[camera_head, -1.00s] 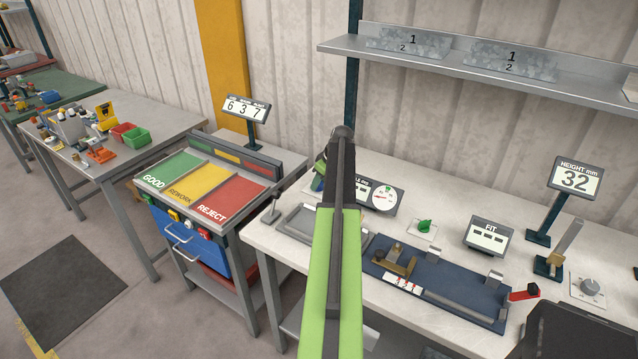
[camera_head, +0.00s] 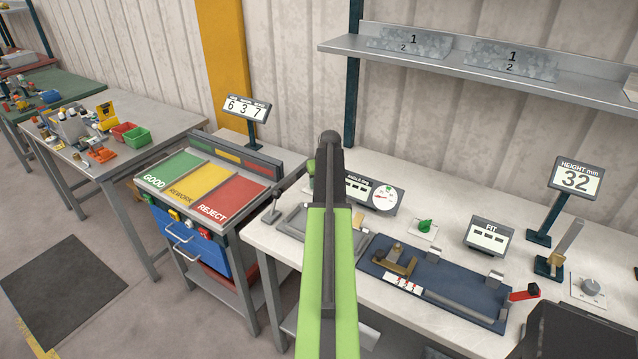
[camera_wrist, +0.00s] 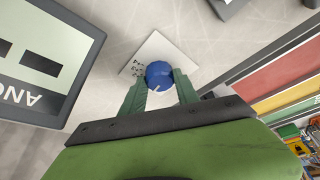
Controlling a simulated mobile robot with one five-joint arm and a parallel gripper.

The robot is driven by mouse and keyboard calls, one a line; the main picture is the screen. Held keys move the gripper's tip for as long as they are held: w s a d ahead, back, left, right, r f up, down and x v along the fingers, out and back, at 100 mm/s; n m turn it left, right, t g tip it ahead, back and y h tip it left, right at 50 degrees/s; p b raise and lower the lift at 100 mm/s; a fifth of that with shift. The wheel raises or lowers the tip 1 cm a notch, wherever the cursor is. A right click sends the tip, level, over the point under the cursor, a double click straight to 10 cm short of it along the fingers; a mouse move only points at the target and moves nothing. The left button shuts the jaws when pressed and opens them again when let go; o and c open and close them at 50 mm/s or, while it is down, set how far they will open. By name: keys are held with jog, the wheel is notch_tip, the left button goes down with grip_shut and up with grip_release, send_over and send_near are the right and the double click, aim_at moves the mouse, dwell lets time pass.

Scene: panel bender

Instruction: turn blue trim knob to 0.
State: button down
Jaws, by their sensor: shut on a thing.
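The blue trim knob (camera_wrist: 159,74) shows in the wrist view on a small white plate (camera_wrist: 150,50) with dark marks along its left side. A white pointer line on the knob points down and left in that view. My gripper (camera_wrist: 160,88) has its two green fingers on either side of the knob, shut on it. The scale's numbers are too small to read. In the head view my green arm (camera_head: 328,270) hides the knob and the fingertips.
An angle display with a dial (camera_head: 372,195) stands close by the gripper; its screen edge (camera_wrist: 45,60) shows at the wrist view's left. A green knob (camera_head: 425,226), a FIT display (camera_head: 487,236) and a blue fixture (camera_head: 440,285) lie to the right. The sorting cart (camera_head: 205,190) is left.

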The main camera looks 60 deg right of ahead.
jog(key=shift+m, duration=0.8)
jog(key=shift+h, duration=0.3)
jog(key=c, duration=0.9)
grip_release()
jog(key=shift+g, duration=0.3)
jog(key=p+v, duration=1.6)
jog(key=v, duration=0.1)
jog(key=shift+r, duration=0.15)
jog(key=shift+s+a, duration=0.1)
